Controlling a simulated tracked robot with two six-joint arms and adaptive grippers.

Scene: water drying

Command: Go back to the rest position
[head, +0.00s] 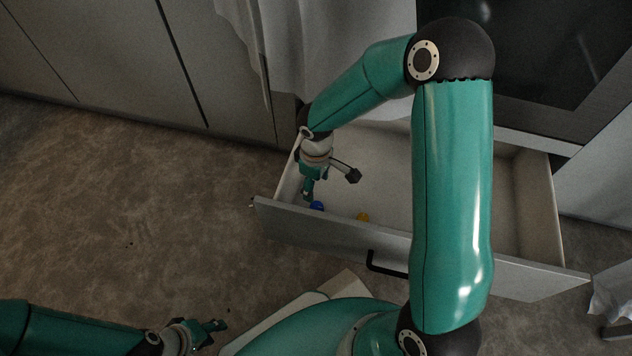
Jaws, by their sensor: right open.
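My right arm crosses the picture from the lower right, rises, and bends left over an open drawer (325,228). My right gripper (331,184) is at the drawer's left end, with its two fingers spread apart and nothing seen between them. A blue object (317,206) lies in the drawer close to the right gripper, and a yellow object (362,217) lies to its right. Both are small and partly hidden by the drawer front. My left gripper (212,332) is low at the left, over the floor and away from the drawer. Its finger opening is too small to make out.
A white cloth (335,60) hangs above the drawer, behind my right arm. A dark oven front (545,70) is at the upper right, and grey cabinets (100,60) line the back left. The floor (130,210) at the left is clear. The drawer has a black handle (385,265).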

